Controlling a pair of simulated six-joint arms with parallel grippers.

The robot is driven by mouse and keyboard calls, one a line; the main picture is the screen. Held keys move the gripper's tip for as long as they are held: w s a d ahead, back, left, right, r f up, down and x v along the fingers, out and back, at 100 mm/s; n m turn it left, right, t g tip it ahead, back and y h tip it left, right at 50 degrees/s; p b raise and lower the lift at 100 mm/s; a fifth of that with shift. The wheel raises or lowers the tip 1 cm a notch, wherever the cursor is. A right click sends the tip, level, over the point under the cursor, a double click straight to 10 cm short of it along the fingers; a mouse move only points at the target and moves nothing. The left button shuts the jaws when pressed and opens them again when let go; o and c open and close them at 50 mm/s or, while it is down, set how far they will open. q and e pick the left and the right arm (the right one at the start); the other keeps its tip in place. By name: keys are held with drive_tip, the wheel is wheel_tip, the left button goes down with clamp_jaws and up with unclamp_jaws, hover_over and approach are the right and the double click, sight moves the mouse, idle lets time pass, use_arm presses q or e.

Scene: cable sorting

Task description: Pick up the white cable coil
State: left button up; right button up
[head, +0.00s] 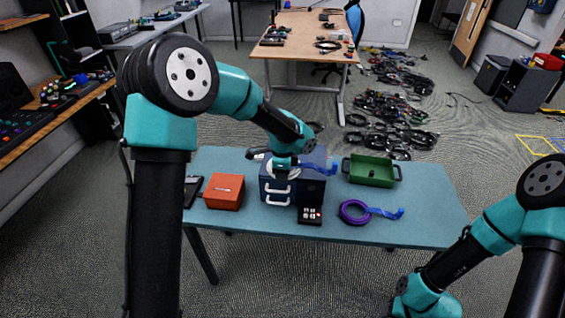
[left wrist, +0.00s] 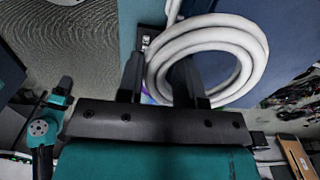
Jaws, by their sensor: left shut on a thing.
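The white cable coil (left wrist: 252,50) fills the upper middle of the left wrist view as several stacked loops. My left gripper (left wrist: 160,82) is shut on the near left side of the coil, with one finger outside the ring and one inside it. In the head view my left gripper (head: 282,172) is over the dark blue drawer box (head: 307,188), and its arm hides most of the white coil there. My right arm is at the lower right of the head view, in front of the table; its fingers cannot be seen.
On the table (head: 431,205) are an orange box (head: 224,191), a green tray (head: 372,181), a purple cable coil (head: 345,217) and a small black switch box (head: 310,221). A blue cable (head: 320,169) lies by the drawer box. The table's right end is clear.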

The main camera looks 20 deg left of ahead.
use_arm(q)
drive_tip(key=shift+s+d+r, duration=0.1)
drive_tip(key=shift+s+d, duration=0.15)
drive_tip(key=shift+s, duration=0.5)
drive_tip(key=shift+s+d+r, duration=0.1)
drive_tip(key=shift+s+d, duration=0.15)
drive_tip(key=shift+s, duration=0.5)
drive_tip(key=shift+s+d, duration=0.25)
drive_tip(key=shift+s, duration=0.5)
drive_tip(key=w+a+n, duration=0.1)
drive_tip(key=n, duration=0.3)
drive_tip(key=w+n, duration=0.1)
drive_tip(key=n, duration=0.3)
drive_tip(key=w+a+r+n, duration=0.1)
drive_tip(key=w+n, duration=0.1)
drive_tip(key=n, duration=0.2)
drive_tip(key=shift+w+a, duration=0.1)
drive_tip(key=shift+a, duration=0.25)
drive_tip(key=shift+d, duration=0.1)
